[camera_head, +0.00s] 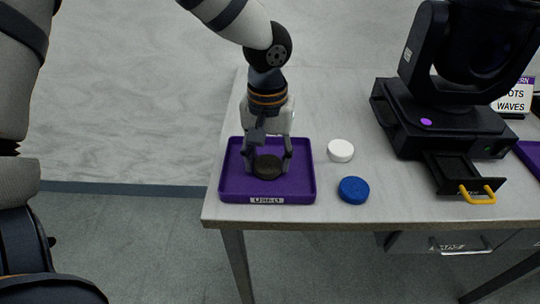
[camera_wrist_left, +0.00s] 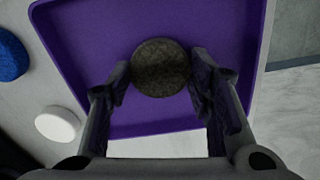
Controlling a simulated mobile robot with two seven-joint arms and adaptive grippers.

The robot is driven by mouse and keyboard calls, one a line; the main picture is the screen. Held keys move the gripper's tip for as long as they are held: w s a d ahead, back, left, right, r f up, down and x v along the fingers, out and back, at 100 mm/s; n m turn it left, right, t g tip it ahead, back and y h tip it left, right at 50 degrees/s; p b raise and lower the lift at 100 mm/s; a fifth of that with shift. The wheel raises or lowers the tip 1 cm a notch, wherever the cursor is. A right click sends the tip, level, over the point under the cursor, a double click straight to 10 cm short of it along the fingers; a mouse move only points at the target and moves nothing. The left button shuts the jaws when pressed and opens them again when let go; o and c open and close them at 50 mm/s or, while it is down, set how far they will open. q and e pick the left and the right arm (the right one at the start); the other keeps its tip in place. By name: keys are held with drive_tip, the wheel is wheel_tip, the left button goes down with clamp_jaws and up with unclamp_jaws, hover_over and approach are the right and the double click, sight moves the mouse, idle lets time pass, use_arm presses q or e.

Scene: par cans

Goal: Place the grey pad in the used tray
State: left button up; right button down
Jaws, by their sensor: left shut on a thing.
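The grey pad (camera_head: 267,167) is a dark round disc; it also shows in the left wrist view (camera_wrist_left: 160,67). The purple used tray (camera_head: 229,185), labelled "USED" at its front, lies at the table's left end; its floor fills much of the left wrist view (camera_wrist_left: 90,30). My left gripper (camera_head: 268,160) reaches down over the tray and is shut on the grey pad, with a finger at either side. The pad is within the tray's outline, at or just above its floor; I cannot tell if it touches. My right gripper is not in view.
A white pad (camera_head: 340,150) and a blue pad (camera_head: 353,190) lie on the table right of the tray. A black lamp fixture (camera_head: 440,115) stands farther right, with an open drawer (camera_head: 462,178) and yellow handle. The table's front edge runs close before the tray.

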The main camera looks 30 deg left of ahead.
sight(268, 163)
use_arm(q)
drive_tip(key=shift+r, duration=0.1)
drive_tip(key=o, duration=0.8)
drive_tip(key=shift+c, duration=0.2)
wheel_tip(268, 163, up, 12)
drive_tip(key=p, duration=0.1)
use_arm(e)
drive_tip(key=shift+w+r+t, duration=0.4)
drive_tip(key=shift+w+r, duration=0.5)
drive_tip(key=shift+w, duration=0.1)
